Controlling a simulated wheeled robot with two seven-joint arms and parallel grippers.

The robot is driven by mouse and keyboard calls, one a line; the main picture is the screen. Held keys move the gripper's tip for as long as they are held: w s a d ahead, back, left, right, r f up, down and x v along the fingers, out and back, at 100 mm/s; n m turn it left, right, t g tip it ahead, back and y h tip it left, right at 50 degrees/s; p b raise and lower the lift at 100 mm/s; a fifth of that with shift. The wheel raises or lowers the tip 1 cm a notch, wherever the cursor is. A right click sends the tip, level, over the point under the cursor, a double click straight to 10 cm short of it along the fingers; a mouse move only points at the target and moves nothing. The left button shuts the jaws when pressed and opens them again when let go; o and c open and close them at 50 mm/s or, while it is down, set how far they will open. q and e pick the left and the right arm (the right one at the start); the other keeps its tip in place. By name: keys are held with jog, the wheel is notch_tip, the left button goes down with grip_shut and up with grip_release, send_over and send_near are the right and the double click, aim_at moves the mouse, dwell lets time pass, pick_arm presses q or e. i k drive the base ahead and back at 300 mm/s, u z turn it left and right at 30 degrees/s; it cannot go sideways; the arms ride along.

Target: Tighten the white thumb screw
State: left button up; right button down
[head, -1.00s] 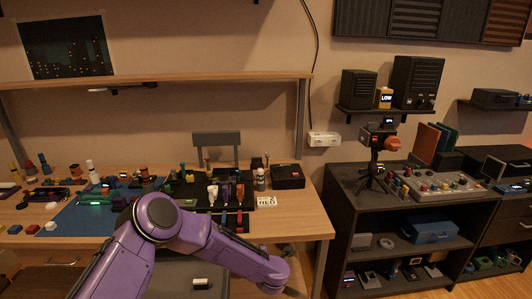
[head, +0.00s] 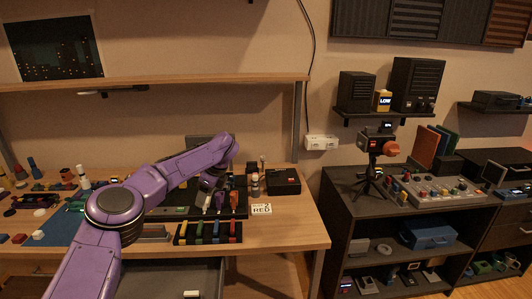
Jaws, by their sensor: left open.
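My left arm reaches in from the left and bends down over the bench, with its left gripper (head: 208,194) low over the dark tool area. The gripper is open. Its fingertips are small and dark against the tools. A small upright white piece (head: 206,207) shows just below the gripper; I cannot tell whether it is the white thumb screw or whether the fingers touch it. My forearm hides part of the dark mat behind. My right gripper is not in view.
A black rack of coloured handles (head: 208,232) lies at the bench's front edge. An open drawer (head: 160,277) juts out below. Many small parts crowd the bench's left.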

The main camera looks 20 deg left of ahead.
aim_at(262, 158)
jog(key=i, duration=1.85)
